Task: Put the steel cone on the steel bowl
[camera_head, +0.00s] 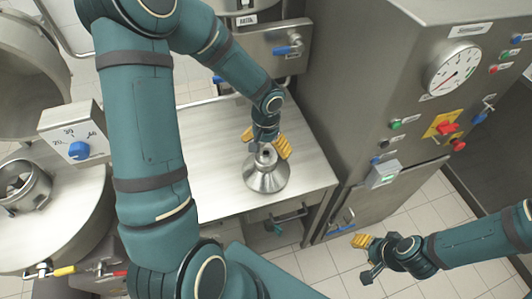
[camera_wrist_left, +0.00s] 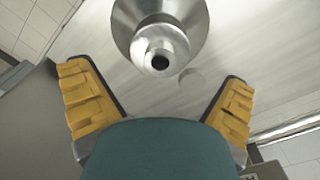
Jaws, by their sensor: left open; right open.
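The steel cone (camera_head: 267,178) stands on the steel table, wide end down, with its narrow neck up. It also shows at the top of the left wrist view (camera_wrist_left: 160,38), with a dark hole in its neck. My left gripper (camera_head: 266,146) is open and empty, its yellow fingers spread close by the neck. In the left wrist view the cone lies beyond the fingertips, not between the pads. My right gripper (camera_head: 364,258) is open and empty over the tiled floor, right of the table. A steel vessel with a ring-shaped opening (camera_head: 24,186) is at the left; I cannot tell whether it is the steel bowl.
The steel table (camera_head: 215,180) is mostly bare around the cone. A tall steel cabinet with a gauge (camera_head: 453,70) and knobs stands to the right. A box with a blue dial (camera_head: 78,149) is at the left. My left arm covers part of the table.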

